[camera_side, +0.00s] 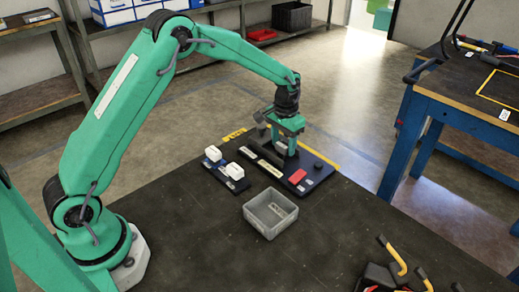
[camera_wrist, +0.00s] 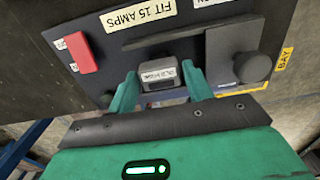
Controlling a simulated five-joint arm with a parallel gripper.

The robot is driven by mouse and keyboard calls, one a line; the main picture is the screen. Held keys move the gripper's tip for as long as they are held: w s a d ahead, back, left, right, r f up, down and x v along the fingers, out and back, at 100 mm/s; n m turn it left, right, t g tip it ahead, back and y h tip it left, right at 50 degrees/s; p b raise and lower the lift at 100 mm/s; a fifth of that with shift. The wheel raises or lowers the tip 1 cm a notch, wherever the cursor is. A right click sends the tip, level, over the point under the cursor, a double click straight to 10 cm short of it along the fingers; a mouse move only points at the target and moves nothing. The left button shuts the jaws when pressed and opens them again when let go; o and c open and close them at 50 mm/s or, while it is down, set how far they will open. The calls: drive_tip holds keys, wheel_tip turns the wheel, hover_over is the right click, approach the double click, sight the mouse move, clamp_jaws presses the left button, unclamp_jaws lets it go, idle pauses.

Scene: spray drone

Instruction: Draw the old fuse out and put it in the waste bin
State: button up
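The old fuse (camera_wrist: 160,82) is a dark grey block with a small white label, sitting at the panel in the wrist view. My gripper (camera_wrist: 161,74) has one green finger on each side of it, with a narrow gap showing at each side, so it looks open around the fuse. In the side view my gripper (camera_side: 284,146) points down over the dark panel (camera_side: 318,178), and the fuse is hidden behind it. The waste bin, a grey open box (camera_side: 262,222), stands on the bench in front of the panel, with a pale label inside.
A red switch (camera_wrist: 86,52) and a dark round knob (camera_wrist: 250,67) flank the fuse on the panel. A rack with white fuses (camera_side: 235,171) lies left of the panel. Yellow-handled tools (camera_side: 392,256) lie at the front right. The bench between is clear.

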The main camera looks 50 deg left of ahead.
sight(283, 144)
drive_tip(key=c, duration=0.9)
drive_tip(key=shift+c, duration=0.2)
drive_tip(key=shift+r, duration=0.35)
drive_tip(key=shift+r, duration=0.75)
drive_tip(key=shift+r, duration=0.3)
drive_tip(key=shift+r, duration=0.75)
drive_tip(key=shift+r, duration=0.3)
drive_tip(key=shift+r, duration=0.35)
drive_tip(key=shift+r, duration=0.2)
